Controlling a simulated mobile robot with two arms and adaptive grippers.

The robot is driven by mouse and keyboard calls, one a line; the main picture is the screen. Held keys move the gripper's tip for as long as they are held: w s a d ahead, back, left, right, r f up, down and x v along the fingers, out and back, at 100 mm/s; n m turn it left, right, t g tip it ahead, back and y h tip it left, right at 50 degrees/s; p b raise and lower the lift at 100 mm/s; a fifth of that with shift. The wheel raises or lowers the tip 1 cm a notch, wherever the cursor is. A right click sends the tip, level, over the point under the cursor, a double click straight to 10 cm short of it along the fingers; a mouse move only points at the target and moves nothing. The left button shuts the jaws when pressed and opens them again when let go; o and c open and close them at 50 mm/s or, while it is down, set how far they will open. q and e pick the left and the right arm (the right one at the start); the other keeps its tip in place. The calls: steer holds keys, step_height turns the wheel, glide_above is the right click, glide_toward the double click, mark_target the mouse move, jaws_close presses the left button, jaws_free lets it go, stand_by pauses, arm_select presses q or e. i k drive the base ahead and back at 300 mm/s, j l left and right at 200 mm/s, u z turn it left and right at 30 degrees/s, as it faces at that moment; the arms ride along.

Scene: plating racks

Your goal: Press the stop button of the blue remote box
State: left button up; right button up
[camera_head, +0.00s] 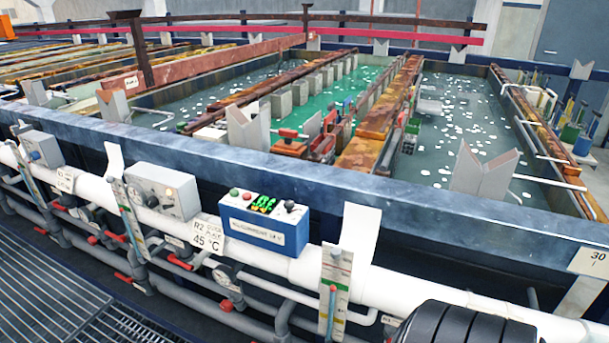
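The blue remote box (263,228) sits on the white pipe along the tank's front edge, near the middle of the camera_head view. Its pale top panel carries a small red button (247,196) and a small green button (234,193) at the left, a lit green digit display (263,204) in the middle and a black knob (290,205) at the right. The front has a white label, too small to read. No gripper fingers show. A dark, ridged rounded part at the bottom right, apart from the box, seems to be mine.
A grey control box (162,190) stands left of the blue box, with a smaller grey box (41,148) farther left. White upright tags (336,290) and pipes line the front. Behind the blue rim (330,185) lie liquid-filled tanks. Space above the blue box is clear.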

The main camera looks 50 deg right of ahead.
mark_target(246, 195)
steer(key=z, duration=1.35)
